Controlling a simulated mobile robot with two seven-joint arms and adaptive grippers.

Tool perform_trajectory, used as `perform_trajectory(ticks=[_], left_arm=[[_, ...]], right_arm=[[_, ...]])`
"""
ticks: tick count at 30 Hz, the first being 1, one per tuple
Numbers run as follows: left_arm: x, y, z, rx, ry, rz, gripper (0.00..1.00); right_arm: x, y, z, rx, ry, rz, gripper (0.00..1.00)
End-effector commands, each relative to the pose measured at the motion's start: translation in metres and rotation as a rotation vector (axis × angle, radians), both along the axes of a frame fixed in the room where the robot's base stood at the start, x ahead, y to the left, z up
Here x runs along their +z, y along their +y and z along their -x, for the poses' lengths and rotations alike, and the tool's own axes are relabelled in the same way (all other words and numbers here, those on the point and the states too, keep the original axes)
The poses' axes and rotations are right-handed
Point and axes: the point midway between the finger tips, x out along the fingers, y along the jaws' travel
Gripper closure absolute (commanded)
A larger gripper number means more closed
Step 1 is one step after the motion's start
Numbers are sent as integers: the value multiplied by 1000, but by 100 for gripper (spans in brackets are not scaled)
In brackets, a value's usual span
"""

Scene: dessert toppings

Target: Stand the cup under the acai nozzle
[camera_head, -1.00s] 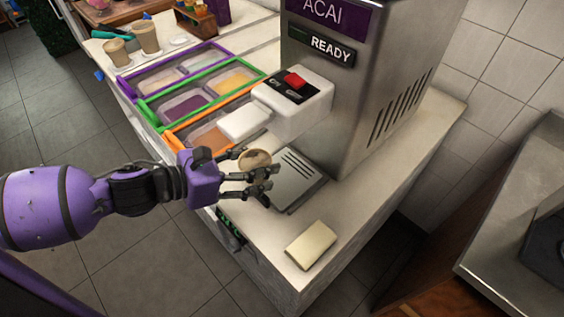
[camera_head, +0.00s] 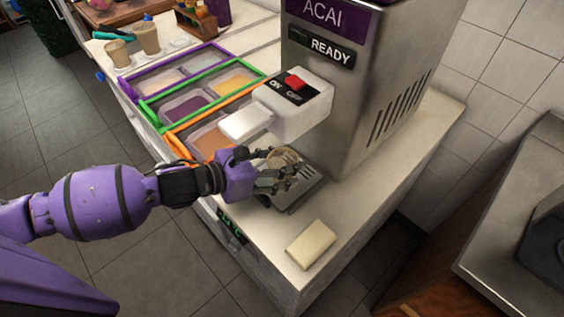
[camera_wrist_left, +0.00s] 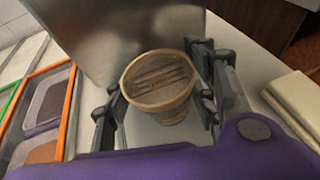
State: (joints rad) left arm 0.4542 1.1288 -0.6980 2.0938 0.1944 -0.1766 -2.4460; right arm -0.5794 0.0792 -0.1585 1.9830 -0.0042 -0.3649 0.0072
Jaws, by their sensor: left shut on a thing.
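A tan, see-through cup (camera_wrist_left: 158,88) is held upright between the fingers of my left gripper (camera_wrist_left: 160,104) in the left wrist view. Its open rim faces up and it looks empty. In the head view my left gripper (camera_head: 280,178) is shut on the cup (camera_head: 282,158), over the slotted drip tray (camera_head: 300,190) of the acai machine (camera_head: 385,70). I cannot tell if the cup's base touches the tray. The machine's white head (camera_head: 292,104), with a red switch, overhangs close behind the cup. The nozzle itself is hidden. My right gripper is not in view.
Topping bins stand left of the machine, in orange (camera_head: 170,137), green (camera_head: 146,106) and purple (camera_head: 124,78) frames. A pale folded cloth or block (camera_head: 311,245) lies at the counter's front. Two more cups (camera_head: 148,37) stand at the back left.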

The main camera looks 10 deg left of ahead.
Motion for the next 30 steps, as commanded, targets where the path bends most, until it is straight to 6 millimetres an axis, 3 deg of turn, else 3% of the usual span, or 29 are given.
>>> perform_trajectory(ticks=[4, 5, 9, 20, 30], left_arm=[[-4, 0, 0, 0, 1, 0, 65], [-3, 0, 0, 0, 1, 0, 45], [-2, 0, 0, 0, 1, 1, 29], [1, 0, 0, 1, -2, 0, 29], [17, 40, 38, 2, 4, -4, 29]], right_arm=[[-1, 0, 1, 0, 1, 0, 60], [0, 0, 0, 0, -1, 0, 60], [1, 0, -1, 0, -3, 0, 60], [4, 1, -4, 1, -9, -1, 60], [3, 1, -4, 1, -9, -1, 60]])
